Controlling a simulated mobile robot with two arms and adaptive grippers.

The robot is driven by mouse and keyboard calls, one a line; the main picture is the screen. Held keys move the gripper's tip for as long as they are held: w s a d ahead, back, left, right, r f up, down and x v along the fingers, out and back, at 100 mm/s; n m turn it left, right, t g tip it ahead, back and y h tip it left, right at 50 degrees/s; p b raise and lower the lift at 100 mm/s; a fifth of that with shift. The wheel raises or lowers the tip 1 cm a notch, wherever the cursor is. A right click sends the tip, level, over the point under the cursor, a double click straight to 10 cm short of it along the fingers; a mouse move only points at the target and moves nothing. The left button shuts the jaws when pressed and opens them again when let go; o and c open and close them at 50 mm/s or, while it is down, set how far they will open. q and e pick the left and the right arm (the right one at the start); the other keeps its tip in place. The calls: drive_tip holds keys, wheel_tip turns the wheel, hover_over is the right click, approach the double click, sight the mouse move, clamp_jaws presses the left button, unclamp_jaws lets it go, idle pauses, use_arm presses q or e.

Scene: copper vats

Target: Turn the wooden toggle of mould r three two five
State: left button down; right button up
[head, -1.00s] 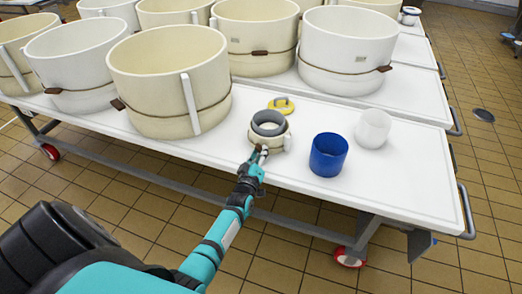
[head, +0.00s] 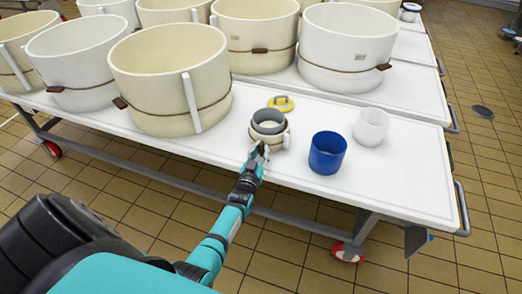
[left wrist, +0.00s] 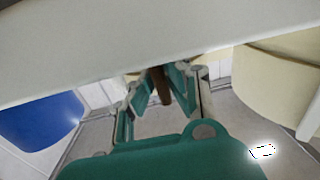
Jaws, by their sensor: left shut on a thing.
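The small cream mould (head: 257,139) with a grey inner ring (head: 268,122) stands near the front edge of the table. My left gripper (head: 261,151) is at the front of this mould. In the left wrist view my left gripper (left wrist: 160,92) is shut on a narrow brown wooden toggle (left wrist: 161,86), which shows between its fingers. The fingers hide most of the toggle in the head view. No mould number is readable. My right gripper is not in view.
A yellow lid (head: 280,104) lies behind the small mould. A blue cup (head: 327,153) and a white cup (head: 371,127) stand to its right. A large cream mould (head: 170,80) stands to its left, with several more behind. The table's (head: 405,185) front right is clear.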

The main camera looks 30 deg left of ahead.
use_arm(q)
drive_tip(key=shift+m, duration=0.4)
drive_tip(key=c, duration=1.6)
unclamp_jaws()
drive_tip(key=shift+c, duration=0.2)
drive_tip(key=v, duration=1.2)
